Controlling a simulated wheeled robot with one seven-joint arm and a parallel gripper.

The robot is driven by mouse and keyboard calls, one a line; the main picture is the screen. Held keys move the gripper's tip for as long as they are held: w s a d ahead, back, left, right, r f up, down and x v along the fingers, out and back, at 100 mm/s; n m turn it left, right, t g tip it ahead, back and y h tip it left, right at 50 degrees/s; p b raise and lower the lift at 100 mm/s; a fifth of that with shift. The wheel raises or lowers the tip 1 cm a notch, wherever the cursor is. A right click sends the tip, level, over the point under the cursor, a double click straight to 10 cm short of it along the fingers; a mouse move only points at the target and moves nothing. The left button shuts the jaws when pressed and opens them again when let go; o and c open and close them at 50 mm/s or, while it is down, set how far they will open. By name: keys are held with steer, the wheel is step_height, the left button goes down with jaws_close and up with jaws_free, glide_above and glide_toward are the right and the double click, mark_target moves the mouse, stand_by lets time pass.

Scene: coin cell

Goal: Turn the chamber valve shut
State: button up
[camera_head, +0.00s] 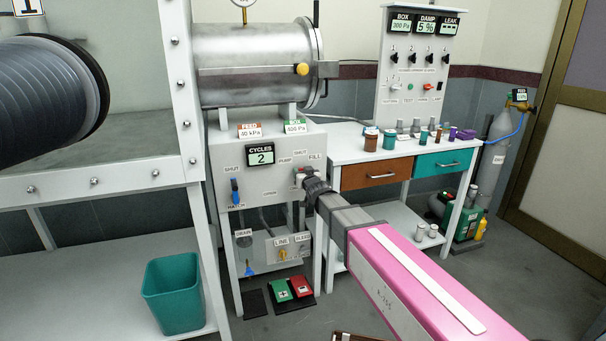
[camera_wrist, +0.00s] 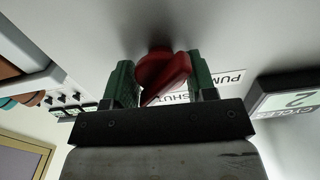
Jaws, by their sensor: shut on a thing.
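The chamber valve is a red knob (camera_wrist: 163,73) on the grey front panel (camera_head: 228,152), below the steel cylinder. In the wrist view its handle lies slanted between the two green finger pads of my gripper (camera_wrist: 158,82). My gripper is shut on it. In the head view my gripper (camera_head: 304,181) reaches the panel between the PUMP, SHUT and FILL labels, and covers most of the knob. The SHUT label (camera_wrist: 176,97) is partly hidden behind the knob and my gripper in the wrist view, with the PUMP label (camera_wrist: 226,79) beside it.
A CYCLES display (camera_head: 260,155) reading 2 and a blue hatch lever (camera_head: 235,191) are left of my gripper. A steel cylinder (camera_head: 250,62) sits above. A bench with drawers (camera_head: 375,172) stands close on the right. Red and green pedals (camera_head: 290,288) are on the floor below.

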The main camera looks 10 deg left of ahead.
steer(key=n, duration=0.5)
steer(key=shift+s+a+f, duration=0.1)
steer(key=shift+s+a, duration=0.05)
steer(key=shift+n, duration=2.1)
steer(key=shift+c, duration=0.2)
steer(key=o, duration=0.9)
steer(key=v, duration=1)
steer(key=shift+s+d, duration=0.25)
steer(key=shift+s, duration=0.05)
